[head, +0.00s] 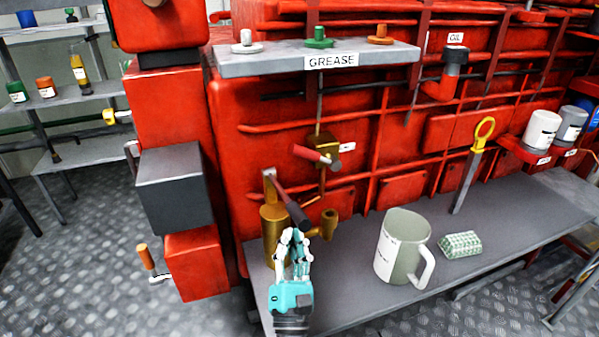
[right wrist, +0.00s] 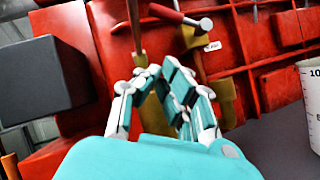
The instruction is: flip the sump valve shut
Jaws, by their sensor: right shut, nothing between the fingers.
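The sump valve appears to be the small brass valve (head: 322,150) on the red machine's side, with a white tag beside it too small to read surely. Its red-handled lever (head: 312,153) points left and slightly up. In the right wrist view the red lever (right wrist: 172,14) and brass body (right wrist: 190,38) are at the top, beyond my fingers. My right gripper (head: 296,240) is shut and empty, below the valve and in front of the brass hand pump (head: 270,215), which it partly hides. It is apart from the lever. My left gripper is not in view.
A large measuring mug (head: 398,250) and a green patterned packet (head: 460,244) stand on the grey bench (head: 510,215) to the right. A yellow-ringed dipstick (head: 470,165) stands behind them. The grease shelf (head: 270,62) overhangs above. A grey box (head: 170,190) juts out at left.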

